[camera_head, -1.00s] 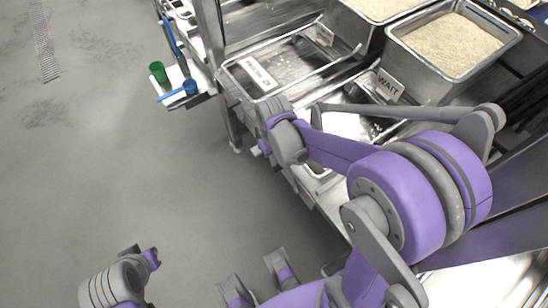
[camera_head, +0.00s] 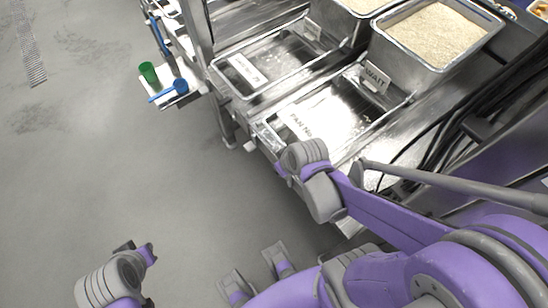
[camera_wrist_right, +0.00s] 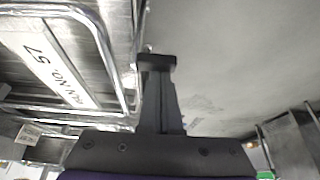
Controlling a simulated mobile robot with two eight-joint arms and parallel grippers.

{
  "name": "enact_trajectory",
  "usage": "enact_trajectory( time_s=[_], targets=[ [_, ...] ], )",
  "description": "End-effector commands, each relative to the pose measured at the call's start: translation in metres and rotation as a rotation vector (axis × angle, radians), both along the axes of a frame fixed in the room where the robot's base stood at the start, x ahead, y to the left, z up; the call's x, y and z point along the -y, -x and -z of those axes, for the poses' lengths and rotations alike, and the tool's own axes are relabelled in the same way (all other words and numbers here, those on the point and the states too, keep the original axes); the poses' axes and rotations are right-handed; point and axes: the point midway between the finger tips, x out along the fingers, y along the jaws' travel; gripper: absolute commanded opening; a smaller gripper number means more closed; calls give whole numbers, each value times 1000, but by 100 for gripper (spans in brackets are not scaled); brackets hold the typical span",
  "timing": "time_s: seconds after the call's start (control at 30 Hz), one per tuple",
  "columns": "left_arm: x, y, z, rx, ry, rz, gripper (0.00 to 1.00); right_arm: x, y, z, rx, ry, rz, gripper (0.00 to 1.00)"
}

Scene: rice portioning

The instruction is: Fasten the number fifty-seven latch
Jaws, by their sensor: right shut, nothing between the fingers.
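In the right wrist view a metal pan (camera_wrist_right: 105,45) shows at left, with an upside-down label (camera_wrist_right: 58,65) reading number 57. My right gripper (camera_wrist_right: 158,62) is shut and empty beside the pan's rim, over the floor side. A small metal piece (camera_wrist_right: 148,47) shows just past its tips; I cannot tell whether it is the latch or whether they touch. In the head view my right wrist (camera_head: 308,155) is at the front edge of the nearer labelled pan (camera_head: 345,105), and the fingertips are hard to make out. My left gripper (camera_head: 135,248) is low at left, its jaws unclear.
A second labelled pan (camera_head: 262,90) lies beyond the nearer one. Rice-filled metal bins (camera_head: 400,45) stand behind, one with a WAIT sign (camera_head: 376,78). A small side shelf (camera_head: 190,98) holds a green cup (camera_head: 149,73) and a blue scoop (camera_head: 180,87). The grey floor at left is clear.

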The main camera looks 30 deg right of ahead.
Motion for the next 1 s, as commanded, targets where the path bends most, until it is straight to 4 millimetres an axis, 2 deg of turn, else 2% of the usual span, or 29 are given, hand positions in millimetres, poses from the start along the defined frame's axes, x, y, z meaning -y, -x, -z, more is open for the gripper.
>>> enact_trajectory(
  time_s=[0.2, 0.4, 0.87, 1.0],
  targets=[
    [0, -1, -5, 2, 0, 0, 0, 1, 13, -2, 11, -1, 0, 0],
    [0, -1, -6, 2, 0, 0, 0, 1, 18, -2, 10, -1, 0, 0],
    [0, -1, -6, 2, 0, 0, 0, 1, 19, -2, 9, -2, 0, 0],
    [0, -1, -6, 2, 0, 0, 0, 2, 13, -3, 9, -1, -1, 0]
  ],
)
